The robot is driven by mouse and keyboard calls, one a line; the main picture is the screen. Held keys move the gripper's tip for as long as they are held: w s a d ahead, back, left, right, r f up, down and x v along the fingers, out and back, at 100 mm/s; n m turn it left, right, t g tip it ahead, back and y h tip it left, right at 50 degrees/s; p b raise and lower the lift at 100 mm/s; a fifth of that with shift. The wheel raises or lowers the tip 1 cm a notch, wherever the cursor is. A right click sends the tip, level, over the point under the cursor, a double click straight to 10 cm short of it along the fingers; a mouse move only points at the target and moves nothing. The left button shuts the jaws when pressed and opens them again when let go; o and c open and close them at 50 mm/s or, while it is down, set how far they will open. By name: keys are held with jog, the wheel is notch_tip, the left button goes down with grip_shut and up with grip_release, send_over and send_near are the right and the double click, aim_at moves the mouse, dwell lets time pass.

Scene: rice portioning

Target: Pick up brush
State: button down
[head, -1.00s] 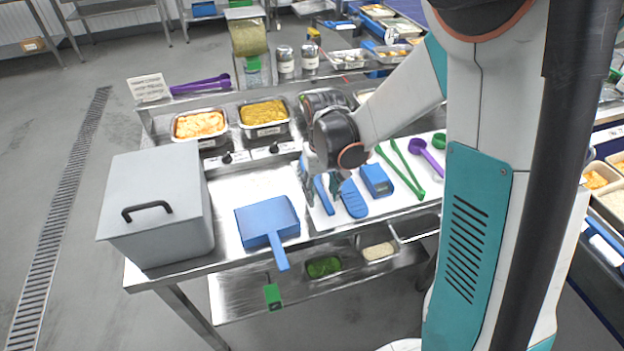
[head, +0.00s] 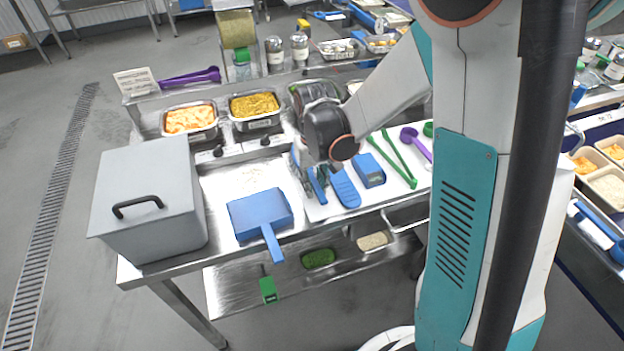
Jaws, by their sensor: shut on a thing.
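The brush (head: 318,187) shows as a narrow blue handle on the white mat, left of a wider blue ribbed tool. My gripper (head: 315,186) points down over it at the mat's left end. Its fingers are shut on the blue handle, one on each side. The wrist and fingers hide much of the brush, so its bristles cannot be made out. I cannot tell whether it still touches the mat.
A blue dustpan (head: 258,214) lies left of the mat. A grey lidded box (head: 150,205) stands at the table's left end. The blue ribbed tool (head: 345,188), a blue block (head: 369,170) and green tongs (head: 398,165) lie close on the right. Food trays (head: 190,120) stand behind.

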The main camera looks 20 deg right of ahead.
notch_tip(320, 180, up, 26)
jog(key=p, duration=1.1)
jog(key=shift+f, duration=0.25)
